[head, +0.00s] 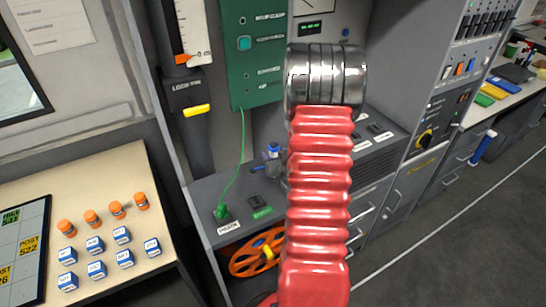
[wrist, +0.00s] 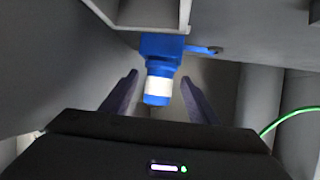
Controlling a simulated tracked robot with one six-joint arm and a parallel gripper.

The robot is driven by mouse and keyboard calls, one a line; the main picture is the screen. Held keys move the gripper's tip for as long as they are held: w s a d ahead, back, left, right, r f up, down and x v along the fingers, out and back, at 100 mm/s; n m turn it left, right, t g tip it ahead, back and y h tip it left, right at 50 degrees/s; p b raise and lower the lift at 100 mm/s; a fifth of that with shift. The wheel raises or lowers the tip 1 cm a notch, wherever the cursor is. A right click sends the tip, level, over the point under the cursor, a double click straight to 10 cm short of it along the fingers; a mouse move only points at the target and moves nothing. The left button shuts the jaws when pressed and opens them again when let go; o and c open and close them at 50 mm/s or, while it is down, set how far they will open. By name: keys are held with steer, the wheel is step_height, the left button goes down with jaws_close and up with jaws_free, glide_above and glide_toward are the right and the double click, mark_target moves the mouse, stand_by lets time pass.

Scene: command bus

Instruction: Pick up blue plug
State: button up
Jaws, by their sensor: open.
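The blue plug (wrist: 158,86) has a white band and shows in the middle of the wrist view, below a wider blue block. My gripper (wrist: 159,78) is open, with one dark finger on each side of the plug. Gaps show between the plug and both fingers, and I see no contact. In the head view, a small blue and white piece (head: 273,150), which looks like the plug, shows above the counter just left of my red arm. My arm hides much of that area, and the fingers cannot be made out there.
A green cable (head: 239,165) runs from the green panel (head: 252,60) to a green plug (head: 222,213) on the grey counter. Orange-topped pegs and blue-white blocks stand on the left table (head: 105,280). An orange reel (head: 252,262) is below the counter.

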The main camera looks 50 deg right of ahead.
steer(key=shift+x, duration=1.15)
steer(key=shift+c, duration=0.4)
steer(key=c, duration=1.1)
steer(key=shift+c, duration=0.2)
steer(key=shift+r, duration=0.1)
steer(key=shift+c, duration=0.2)
steer(key=shift+r, duration=4.95)
